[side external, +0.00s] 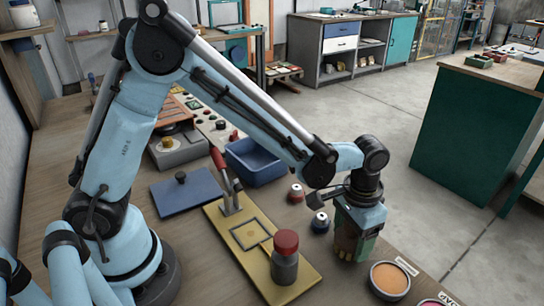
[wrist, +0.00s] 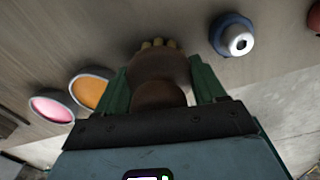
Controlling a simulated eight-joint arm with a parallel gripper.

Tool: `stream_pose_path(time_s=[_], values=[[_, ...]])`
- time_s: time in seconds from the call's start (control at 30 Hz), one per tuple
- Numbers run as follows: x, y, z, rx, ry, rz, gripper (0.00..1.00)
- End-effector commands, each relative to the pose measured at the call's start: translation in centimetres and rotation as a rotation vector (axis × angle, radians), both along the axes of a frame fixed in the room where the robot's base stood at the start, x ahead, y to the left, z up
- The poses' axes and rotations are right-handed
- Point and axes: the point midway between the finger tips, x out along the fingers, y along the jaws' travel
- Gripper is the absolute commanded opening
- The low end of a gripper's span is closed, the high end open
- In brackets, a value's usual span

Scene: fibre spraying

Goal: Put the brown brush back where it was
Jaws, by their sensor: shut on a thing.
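My gripper (side external: 352,246) points down over the near right part of the wooden bench, and its green jaws also show in the wrist view (wrist: 160,78). It is shut on the brown brush (wrist: 158,68), with one jaw on either side of the rounded brown body. Pale yellowish tips show at the brush's far end in the wrist view. In the side view the jaws mostly hide the brush. The brush is at or just above the bench; I cannot tell whether it touches.
A small blue pot (side external: 320,222) stands just left of my gripper. An orange-filled dish (side external: 390,279) and a pink one (wrist: 50,107) lie on the other side. A yellow board (side external: 226,222) bears a red-capped bottle (side external: 286,262). A blue bin (side external: 256,163) stands behind.

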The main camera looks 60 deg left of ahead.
Motion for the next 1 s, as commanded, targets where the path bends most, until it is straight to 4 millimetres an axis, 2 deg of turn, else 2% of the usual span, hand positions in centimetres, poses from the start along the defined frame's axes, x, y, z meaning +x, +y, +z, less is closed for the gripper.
stream_pose_path(time_s=[0.43,0.47,0.6,0.87,1.0], values=[[-0.02,-0.03,-0.74,0.0,0.0,0.0,0.41],[-0.02,-0.03,-0.69,0.0,0.0,0.0,0.74],[-0.02,-0.03,-0.68,0.0,0.0,0.0,0.95],[-0.03,-0.03,-0.64,0.0,0.0,0.0,0.95],[-0.03,-0.01,0.02,0.0,0.0,0.0,0.95]])
